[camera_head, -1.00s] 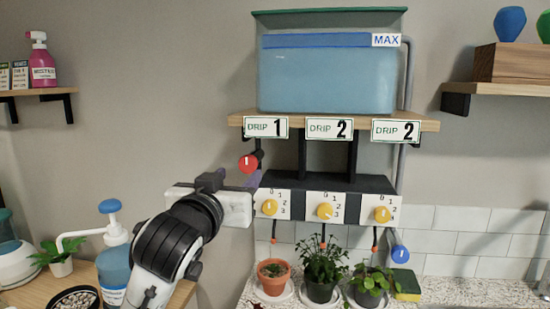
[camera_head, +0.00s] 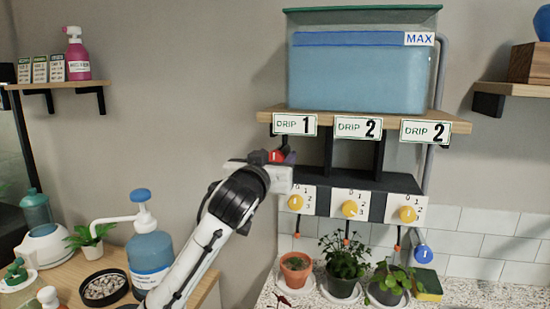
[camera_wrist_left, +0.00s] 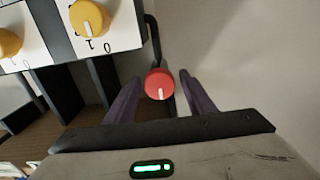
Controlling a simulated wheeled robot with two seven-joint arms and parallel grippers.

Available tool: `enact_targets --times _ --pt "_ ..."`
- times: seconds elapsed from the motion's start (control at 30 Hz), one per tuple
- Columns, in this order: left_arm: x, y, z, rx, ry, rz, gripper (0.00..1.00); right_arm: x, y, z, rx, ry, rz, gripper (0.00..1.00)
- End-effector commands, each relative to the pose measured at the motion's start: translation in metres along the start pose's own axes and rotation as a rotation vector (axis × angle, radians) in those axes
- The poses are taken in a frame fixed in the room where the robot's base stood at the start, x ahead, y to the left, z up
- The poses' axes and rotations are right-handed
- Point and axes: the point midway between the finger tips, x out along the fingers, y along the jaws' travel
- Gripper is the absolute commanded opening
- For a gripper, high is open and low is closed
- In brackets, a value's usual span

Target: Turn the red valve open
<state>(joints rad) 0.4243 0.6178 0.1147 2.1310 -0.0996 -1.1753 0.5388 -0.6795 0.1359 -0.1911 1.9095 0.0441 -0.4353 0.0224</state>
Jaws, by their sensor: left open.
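The gripper is open, and no contact shows. In the head view the red valve (camera_head: 276,156) is mostly hidden behind my left gripper (camera_head: 282,158), left of the dial panel and below the shelf. My right gripper is not in view.
Three yellow dials sit on white plates just right of the gripper, the nearest being the left dial (camera_head: 295,202). The wooden shelf (camera_head: 365,121) with the water tank (camera_head: 358,75) is above. The wall left of the gripper is clear.

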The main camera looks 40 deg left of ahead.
Motion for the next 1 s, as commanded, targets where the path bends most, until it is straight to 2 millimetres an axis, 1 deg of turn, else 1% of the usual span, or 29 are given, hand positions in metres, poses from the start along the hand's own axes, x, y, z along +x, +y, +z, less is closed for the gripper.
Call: enact_targets --times 0.07,0.2,0.3,0.47,0.67,0.87,1.0 --pt "-0.0002 -0.0001 -0.0001 0.0 0.0 0.0 0.48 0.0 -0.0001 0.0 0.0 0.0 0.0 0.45" --pt "-0.0003 -0.0001 -0.0001 0.0 0.0 0.0 0.24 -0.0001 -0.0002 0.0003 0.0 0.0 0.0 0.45" --pt "-0.0003 -0.0001 -0.0001 0.0 0.0 0.0 0.1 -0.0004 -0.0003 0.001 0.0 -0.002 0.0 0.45" --pt "-0.0004 -0.0001 -0.0001 0.008 0.0 0.0 0.1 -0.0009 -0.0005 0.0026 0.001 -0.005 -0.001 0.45" --pt "-0.0004 0.0001 -0.0001 0.065 0.0 0.0 0.1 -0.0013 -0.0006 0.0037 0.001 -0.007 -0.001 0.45" --pt "-0.0004 0.0005 -0.0002 0.194 0.0 -0.001 0.1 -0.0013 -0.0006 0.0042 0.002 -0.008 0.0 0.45" --pt "-0.0004 0.0009 -0.0001 0.32 0.0 -0.001 0.1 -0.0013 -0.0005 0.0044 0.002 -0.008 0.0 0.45"
